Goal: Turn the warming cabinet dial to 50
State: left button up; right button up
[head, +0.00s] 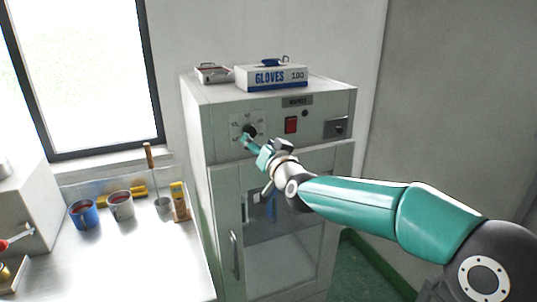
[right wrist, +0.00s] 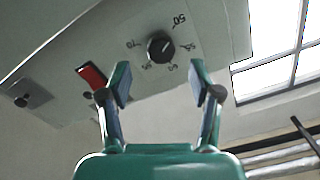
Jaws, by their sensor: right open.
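The warming cabinet (head: 228,190) is a pale grey upright box with a glazed door. Its dial (head: 250,130) is a round black knob on the upper left of the front panel. In the right wrist view the dial (right wrist: 160,47) sits on a scale plate with 50 and 70 among its printed numbers. I cannot tell clearly where its pointer stands. My right gripper (head: 249,140) is close in front of the dial. In the wrist view the right gripper (right wrist: 160,68) is open, its teal fingers apart and the dial beyond the gap, not gripped. My left gripper is not in view.
A red switch (head: 291,125) and a latch (head: 337,128) are right of the dial. A glove box (head: 271,77) and a small tray (head: 213,73) lie on top. A bench at left holds a blue pot (head: 84,214), a grey pot (head: 121,206) and tools.

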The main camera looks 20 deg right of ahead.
jog(key=s, duration=0.6)
jog(key=shift+d, duration=0.1)
jog(key=s+a+f+g, duration=0.15)
jog(key=f+g, duration=0.25)
jog(key=f, duration=1.3)
jog(key=s+f+g, duration=0.2)
jog(key=f+g, duration=0.1)
jog(key=f, duration=1.4)
jog(key=s+a+f+n+g+y, duration=0.1)
jog(key=s+a+f+g, duration=0.15)
jog(key=s+f, duration=0.4)
jog(key=s+a+f+n+g+y, duration=0.1)
jog(key=s+f+g, duration=0.2)
jog(key=s+f, duration=0.35)
jog(key=s+a+f+g, duration=0.2)
jog(key=s+f, duration=0.2)
jog(key=s, duration=0.4)
jog(key=s+a+f+g+y, duration=0.1)
jog(key=s+a+f+g, duration=0.2)
jog(key=s, duration=0.5)
jog(key=shift+s+f+n, duration=0.3)
jog(key=shift+s+f, duration=0.05)
